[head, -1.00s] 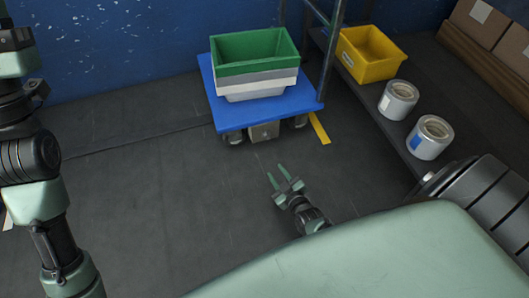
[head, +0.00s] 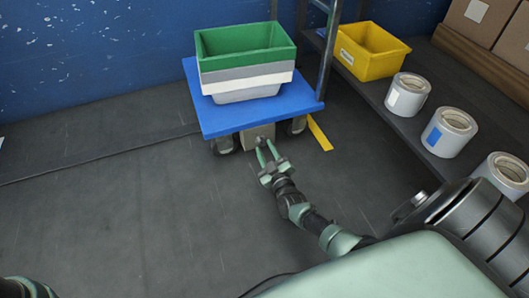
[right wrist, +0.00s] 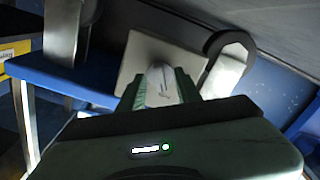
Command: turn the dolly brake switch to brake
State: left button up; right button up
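The blue dolly (head: 225,120) stands near the back wall. A beige box (head: 256,132) hangs under its front edge, and it also shows in the right wrist view (right wrist: 135,55). A pale rounded knob, the brake switch (right wrist: 163,84), stands out from this box. My right gripper (head: 265,146) is at the box, with its green fingers apart. In the right wrist view the fingers (right wrist: 163,92) lie on either side of the knob; whether they touch it I cannot tell. The switch's marked setting is not readable. My left gripper is out of view.
A green bin (head: 245,52) sits on grey and white bins on the dolly. Dolly wheels (head: 222,145) flank the box. At right, a dark shelf (head: 385,125) holds a yellow bin (head: 368,60) and several cans. The floor at left is clear.

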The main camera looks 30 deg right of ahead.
jog(key=shift+w+d, duration=0.1)
jog(key=shift+w, duration=0.45)
grip_shut()
jog(key=m, duration=1.1)
jog(key=shift+a+m, duration=0.2)
jog(key=shift+m, duration=0.2)
dwell(0.4)
grip_release()
